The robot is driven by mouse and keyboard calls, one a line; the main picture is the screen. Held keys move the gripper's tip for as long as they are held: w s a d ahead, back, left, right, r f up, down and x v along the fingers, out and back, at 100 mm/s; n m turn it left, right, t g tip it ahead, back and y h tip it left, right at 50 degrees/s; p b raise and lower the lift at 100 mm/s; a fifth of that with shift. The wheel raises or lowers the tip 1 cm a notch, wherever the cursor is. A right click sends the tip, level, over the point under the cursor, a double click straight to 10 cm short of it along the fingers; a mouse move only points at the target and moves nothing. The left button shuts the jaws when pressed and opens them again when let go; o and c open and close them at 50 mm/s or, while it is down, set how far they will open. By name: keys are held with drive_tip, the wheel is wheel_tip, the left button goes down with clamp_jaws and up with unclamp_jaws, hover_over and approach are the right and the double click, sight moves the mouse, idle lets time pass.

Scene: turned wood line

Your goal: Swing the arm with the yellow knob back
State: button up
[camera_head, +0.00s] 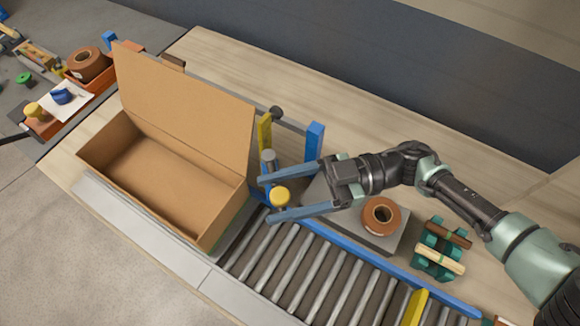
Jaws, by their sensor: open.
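The yellow knob (281,196) shows between the two blue-grey fingers of my gripper (264,199), near the head of the roller conveyor. The fingers are spread apart, with a visible space on each side of the knob. A grey cylindrical post (268,160) stands just behind the upper finger. The arm that carries the knob is mostly hidden by my gripper and the parts around it, so I cannot tell its exact angle.
An open, empty cardboard box (165,180) stands left of the knob, its lid raised. The roller conveyor (300,265) runs to the lower right. A brown tape roll (381,215) sits on a grey plate below my arm. A blue post (314,141) and yellow upright (264,133) stand behind.

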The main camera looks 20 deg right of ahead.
drive_tip(key=s+d+b, duration=0.2)
drive_tip(key=d+b, duration=0.2)
drive_tip(key=d, duration=0.8)
drive_tip(key=shift+s+d+b, duration=0.15)
drive_tip(key=shift+d+b, duration=0.2)
drive_tip(key=shift+d, duration=0.05)
